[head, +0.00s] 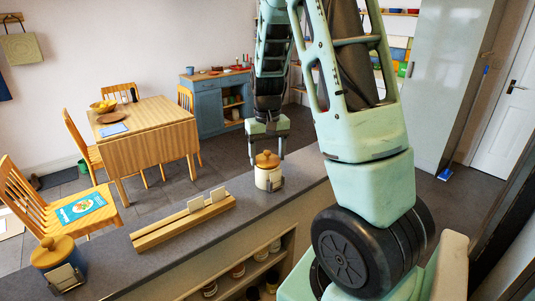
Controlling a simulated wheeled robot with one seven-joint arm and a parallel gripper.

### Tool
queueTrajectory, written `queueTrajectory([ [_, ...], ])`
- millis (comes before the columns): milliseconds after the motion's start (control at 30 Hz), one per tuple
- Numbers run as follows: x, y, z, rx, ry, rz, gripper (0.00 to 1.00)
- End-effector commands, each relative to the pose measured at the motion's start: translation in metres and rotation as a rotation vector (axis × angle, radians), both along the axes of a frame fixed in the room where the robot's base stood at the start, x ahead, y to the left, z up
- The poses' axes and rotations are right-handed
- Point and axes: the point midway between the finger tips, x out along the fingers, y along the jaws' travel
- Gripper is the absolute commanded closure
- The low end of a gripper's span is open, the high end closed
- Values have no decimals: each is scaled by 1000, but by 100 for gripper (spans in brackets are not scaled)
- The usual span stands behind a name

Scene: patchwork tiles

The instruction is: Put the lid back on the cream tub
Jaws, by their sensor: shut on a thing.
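The cream tub (268,179) stands upright on the dark counter (240,205), near its far end. A mustard lid (267,161) with a round knob is right over the tub's mouth and looks level. I cannot tell whether it is fully seated or a hair above the rim. My gripper (267,158) points down from above, with one finger on each side of the lid, shut on it. The exact contact of the fingers is too small to see.
A blue tub (62,276) with a mustard lid stands at the counter's near left. A wooden rack (180,226) with two white cards lies between the tubs. A small card stands by each tub. Jars fill the shelf below. A wooden table (150,135) stands beyond.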

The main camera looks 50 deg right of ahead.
Motion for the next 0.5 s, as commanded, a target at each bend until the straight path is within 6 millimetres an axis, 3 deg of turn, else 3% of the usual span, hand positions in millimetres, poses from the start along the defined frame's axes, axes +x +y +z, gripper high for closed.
queueTrajectory([
  [367,0,0,0,0,0,0,55],
  [400,0,0,0,0,0,0,30],
  [500,0,0,0,0,0,0,8],
])
